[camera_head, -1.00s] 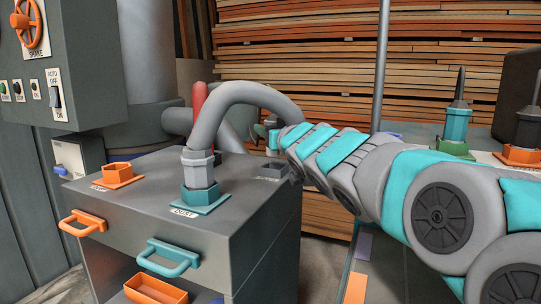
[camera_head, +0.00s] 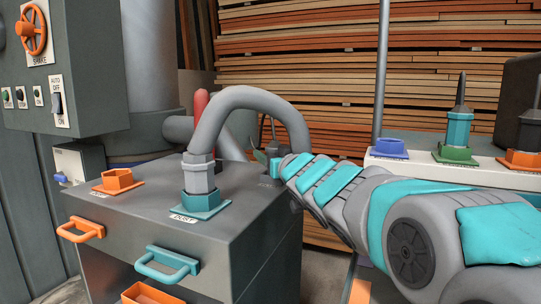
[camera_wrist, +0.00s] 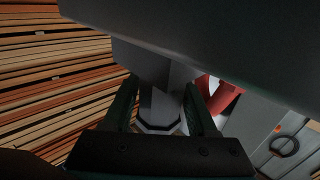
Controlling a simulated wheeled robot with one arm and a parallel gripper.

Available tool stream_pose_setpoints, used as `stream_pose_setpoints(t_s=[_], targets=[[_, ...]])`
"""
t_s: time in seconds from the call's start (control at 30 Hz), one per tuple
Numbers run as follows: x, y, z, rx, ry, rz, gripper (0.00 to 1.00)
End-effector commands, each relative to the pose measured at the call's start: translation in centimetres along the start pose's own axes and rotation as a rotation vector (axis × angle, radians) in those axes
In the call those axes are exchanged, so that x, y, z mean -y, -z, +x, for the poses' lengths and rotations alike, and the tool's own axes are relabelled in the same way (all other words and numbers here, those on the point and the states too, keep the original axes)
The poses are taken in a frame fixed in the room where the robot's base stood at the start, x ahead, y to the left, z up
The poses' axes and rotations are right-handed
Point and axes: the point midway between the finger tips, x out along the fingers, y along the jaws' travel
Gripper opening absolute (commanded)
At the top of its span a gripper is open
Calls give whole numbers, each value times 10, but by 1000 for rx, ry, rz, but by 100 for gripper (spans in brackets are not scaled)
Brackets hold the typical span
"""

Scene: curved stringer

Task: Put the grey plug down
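A thick grey hose (camera_head: 245,97) arches over a dark cabinet. Its near end (camera_head: 200,176) stands upright in the teal socket marked DUST (camera_head: 203,204). Its far end drops behind my wrist at the cabinet's right back corner, so the plug there is hidden in the head view. My gripper (camera_head: 268,148) is at that corner, low by the cabinet top, mostly hidden by my arm. In the wrist view, a grey faceted plug (camera_wrist: 160,104) stands between my two dark green fingers, which appear closed on it. Whether the plug touches the surface is unclear.
An orange socket (camera_head: 118,181) is at the cabinet's left (camera_head: 240,215). A red post (camera_head: 201,101) and pipe stand behind. At right, a white ledge (camera_head: 425,168) carries blue (camera_head: 391,148), green (camera_head: 455,154) and orange (camera_head: 522,160) bases. Stacked planks (camera_head: 300,60) fill the back.

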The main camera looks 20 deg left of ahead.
Motion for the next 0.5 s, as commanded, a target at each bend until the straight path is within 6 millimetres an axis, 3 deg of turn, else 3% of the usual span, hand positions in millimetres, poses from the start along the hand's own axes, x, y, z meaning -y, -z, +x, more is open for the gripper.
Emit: stream_pose_setpoints(t_s=[0.13,0.5], targets=[[0,0,0,0,0,0,76],[0,4,-2,0,0,0,76]])
